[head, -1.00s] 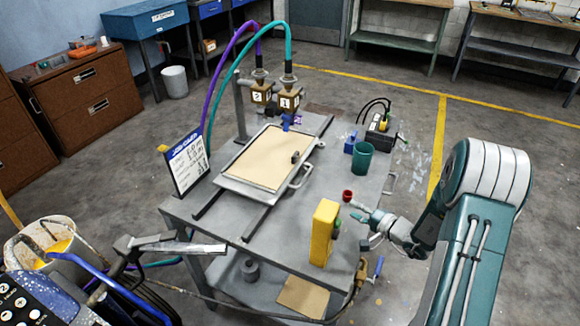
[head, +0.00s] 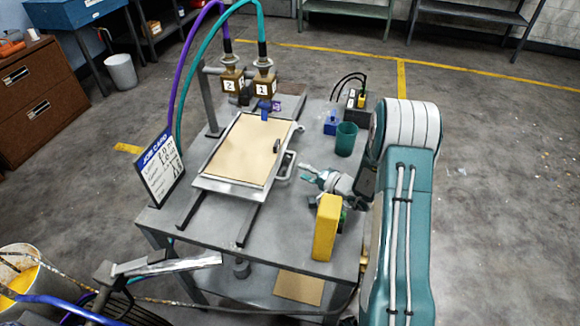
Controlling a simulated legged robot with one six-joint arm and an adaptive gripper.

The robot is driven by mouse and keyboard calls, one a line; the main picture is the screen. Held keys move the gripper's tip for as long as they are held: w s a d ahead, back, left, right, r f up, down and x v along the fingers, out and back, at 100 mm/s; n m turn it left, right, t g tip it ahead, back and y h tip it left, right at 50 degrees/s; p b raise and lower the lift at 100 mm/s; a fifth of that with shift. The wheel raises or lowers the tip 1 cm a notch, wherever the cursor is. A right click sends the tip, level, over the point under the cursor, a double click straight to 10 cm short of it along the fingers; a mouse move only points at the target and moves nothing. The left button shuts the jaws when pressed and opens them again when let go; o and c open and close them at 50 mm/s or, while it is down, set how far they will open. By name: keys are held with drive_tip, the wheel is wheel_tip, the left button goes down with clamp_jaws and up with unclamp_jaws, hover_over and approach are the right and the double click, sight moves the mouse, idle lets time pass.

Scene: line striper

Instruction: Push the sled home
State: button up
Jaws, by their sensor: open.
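The sled (head: 230,187) is a grey metal tray with a tan board (head: 240,150) on it, resting on two dark rails on the cart top. A loop handle (head: 287,166) sticks out from its right side, and a small dark knob (head: 277,146) sits near the board's right edge. Two brass hoppers marked 2 (head: 230,80) and 1 (head: 263,82) hang over the sled's far end, with a blue nozzle (head: 264,106) under hopper 1. My gripper (head: 306,173) is open and empty just right of the handle, seemingly apart from it. Its exact height is unclear.
A yellow block (head: 326,227) stands close in front of my gripper. A green cup (head: 346,139) and blue box (head: 331,122) stand behind it. A job card (head: 160,168) stands at the left. The rails (head: 247,222) are bare at the near end.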

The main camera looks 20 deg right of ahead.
sight(291, 166)
drive_tip(key=x, duration=0.6)
drive_tip(key=shift+s, duration=0.1)
clamp_jaws()
